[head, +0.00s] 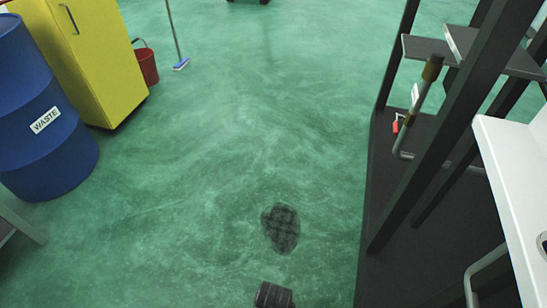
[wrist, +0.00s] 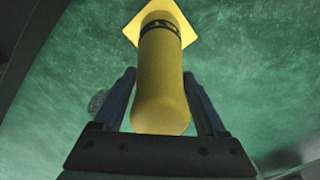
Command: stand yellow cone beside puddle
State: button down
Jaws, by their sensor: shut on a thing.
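The yellow cone (wrist: 160,102) fills the middle of the wrist view, with a dark band near its square yellow base. Its rounded end points toward the camera and the base points away. My gripper (wrist: 158,74) is shut on the cone, one finger on each side. The puddle (head: 281,228) is a dark patch on the green floor in the lower middle of the head view. A grey patch (wrist: 97,102) left of the fingers in the wrist view looks like the same puddle. The cone does not show in the head view. I cannot tell whether its base touches the floor.
A blue waste drum (head: 42,120), a yellow cabinet (head: 95,60), a red bucket (head: 147,67) and a blue-headed mop (head: 181,64) stand at the left. A dark shelf rack (head: 430,190) lines the right. The green floor (head: 230,130) between is clear.

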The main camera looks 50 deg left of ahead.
grip_release()
jog(key=shift+f, duration=0.1)
notch_tip(320, 180, up, 12)
jog(key=p, duration=0.5)
